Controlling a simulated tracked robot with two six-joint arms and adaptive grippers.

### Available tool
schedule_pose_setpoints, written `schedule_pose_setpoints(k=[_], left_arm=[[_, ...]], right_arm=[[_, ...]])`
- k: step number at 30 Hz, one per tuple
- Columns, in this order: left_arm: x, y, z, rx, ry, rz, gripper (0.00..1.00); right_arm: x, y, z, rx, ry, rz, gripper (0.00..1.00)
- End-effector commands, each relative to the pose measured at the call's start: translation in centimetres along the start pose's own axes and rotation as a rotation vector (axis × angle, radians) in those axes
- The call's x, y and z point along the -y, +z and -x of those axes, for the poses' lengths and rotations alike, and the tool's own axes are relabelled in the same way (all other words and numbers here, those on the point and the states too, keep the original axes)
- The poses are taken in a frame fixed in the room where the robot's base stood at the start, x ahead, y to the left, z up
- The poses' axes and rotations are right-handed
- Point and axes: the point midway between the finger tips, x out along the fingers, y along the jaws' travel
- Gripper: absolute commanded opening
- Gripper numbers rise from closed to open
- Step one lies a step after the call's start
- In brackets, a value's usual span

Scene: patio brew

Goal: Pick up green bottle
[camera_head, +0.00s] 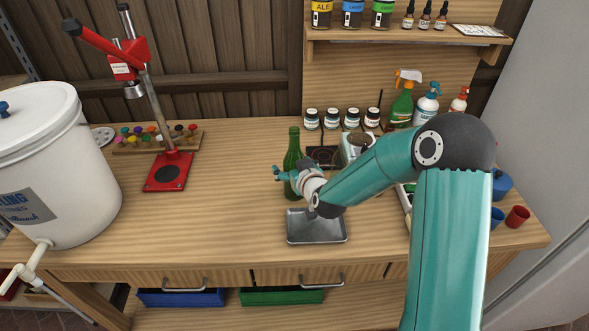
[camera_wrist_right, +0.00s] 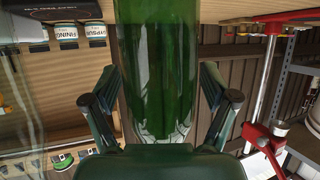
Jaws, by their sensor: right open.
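The green bottle (camera_head: 293,151) stands upright on the wooden workbench, just behind the metal tray in the head view. My right gripper (camera_head: 281,177) is at the bottle, its wrist hiding part of the bottle's lower body. In the right wrist view the bottle (camera_wrist_right: 158,70) fills the middle of the picture, upside down to the camera. The two fingers of the right gripper (camera_wrist_right: 160,100) stand open on either side of it, with a visible gap at each side. My left gripper is in neither view.
A metal tray (camera_head: 317,238) lies in front of the bottle. A red bottle capper (camera_head: 166,171) and a white bucket (camera_head: 60,170) stand to the left. Several small jars (camera_head: 331,119) and a green spray bottle (camera_head: 401,105) stand behind. The bench left of the bottle is clear.

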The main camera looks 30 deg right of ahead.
Motion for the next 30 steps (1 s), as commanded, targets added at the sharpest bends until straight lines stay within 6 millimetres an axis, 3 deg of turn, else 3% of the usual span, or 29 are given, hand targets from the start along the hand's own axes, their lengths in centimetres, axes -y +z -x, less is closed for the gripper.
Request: schedule_pose_setpoints(k=[4, 11, 24, 30], left_arm=[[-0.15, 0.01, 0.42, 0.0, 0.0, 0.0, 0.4], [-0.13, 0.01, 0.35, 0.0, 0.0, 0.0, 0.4], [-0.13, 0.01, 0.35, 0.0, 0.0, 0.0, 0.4], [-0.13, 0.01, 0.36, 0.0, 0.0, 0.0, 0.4]], right_arm=[[-0.01, 0.0, -1.13, 0.001, 0.0, -0.001, 0.85], [-0.02, 0.04, -1.25, 0.0, 0.0, -0.001, 0.85], [0.0, 0.02, -1.22, 0.0, 0.0, 0.0, 0.14], [0.0, -0.09, -1.21, -0.002, 0.0, 0.0, 0.14]])
